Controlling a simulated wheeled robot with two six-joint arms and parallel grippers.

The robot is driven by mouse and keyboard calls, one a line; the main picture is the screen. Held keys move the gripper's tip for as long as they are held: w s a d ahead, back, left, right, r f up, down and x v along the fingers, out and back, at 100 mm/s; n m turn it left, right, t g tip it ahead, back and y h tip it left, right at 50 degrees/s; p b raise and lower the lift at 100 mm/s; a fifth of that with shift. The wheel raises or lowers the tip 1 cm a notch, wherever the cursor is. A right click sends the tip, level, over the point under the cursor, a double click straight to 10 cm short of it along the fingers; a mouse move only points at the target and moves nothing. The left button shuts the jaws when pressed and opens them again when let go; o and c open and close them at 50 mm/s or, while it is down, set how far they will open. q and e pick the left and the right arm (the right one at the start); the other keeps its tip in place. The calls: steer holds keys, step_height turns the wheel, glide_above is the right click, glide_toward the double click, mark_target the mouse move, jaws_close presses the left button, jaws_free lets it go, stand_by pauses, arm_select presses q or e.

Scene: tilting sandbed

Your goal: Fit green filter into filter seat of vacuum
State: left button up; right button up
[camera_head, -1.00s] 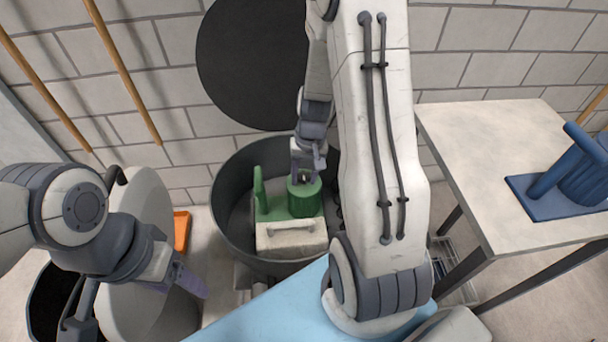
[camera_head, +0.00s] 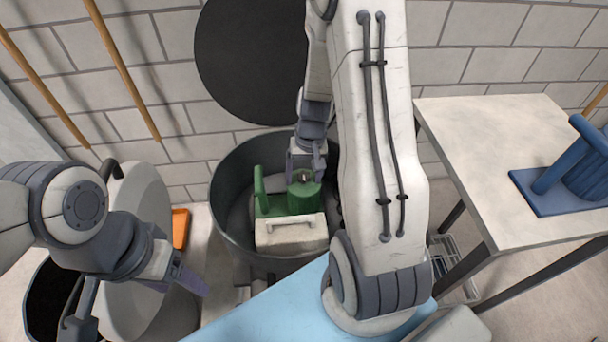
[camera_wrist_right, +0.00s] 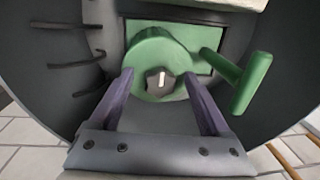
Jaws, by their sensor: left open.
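In the head view, a green cylinder (camera_head: 304,197), which looks like the green filter, sits on a green panel beside an upright green post (camera_head: 260,191). These are on a pale box with a handle (camera_head: 291,236), apparently the vacuum, inside a dark round drum. The wrist view shows the cylinder's round face (camera_wrist_right: 158,52) with a dark opening and a small white piece in it. My right gripper (camera_wrist_right: 158,75) is over this face, its fingers spread apart with nothing visibly clamped. My left gripper (camera_head: 189,284) is open and empty, left of the drum. The seat under the cylinder is hidden.
The dark drum (camera_head: 226,215) walls surround the vacuum. A pale table (camera_head: 470,150) at the right carries a blue stand-like object (camera_head: 575,180). A light blue surface (camera_head: 270,312) lies in front. An orange object (camera_head: 180,228) is on the floor at the left.

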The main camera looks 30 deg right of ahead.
step_height(320, 180, up, 10)
steer(key=p, duration=0.3)
steer(key=shift+s+d+r, duration=0.2)
steer(key=shift+d+r, duration=0.05)
steer(key=shift+d, duration=0.2)
steer(key=s+a+r+n, duration=0.3)
steer(key=a, duration=0.6)
steer(key=s+a+r+n, duration=0.3)
steer(key=a, duration=0.5)
steer(key=s+a+r+n, duration=0.3)
steer(key=s+a+n, duration=0.4)
steer(key=s, duration=0.5)
step_height(320, 180, up, 16)
steer(key=p, duration=1.6)
steer(key=shift+w+r+m+g, duration=0.15)
steer(key=shift+w+m+g, duration=0.05)
steer(key=shift+m+g, duration=0.1)
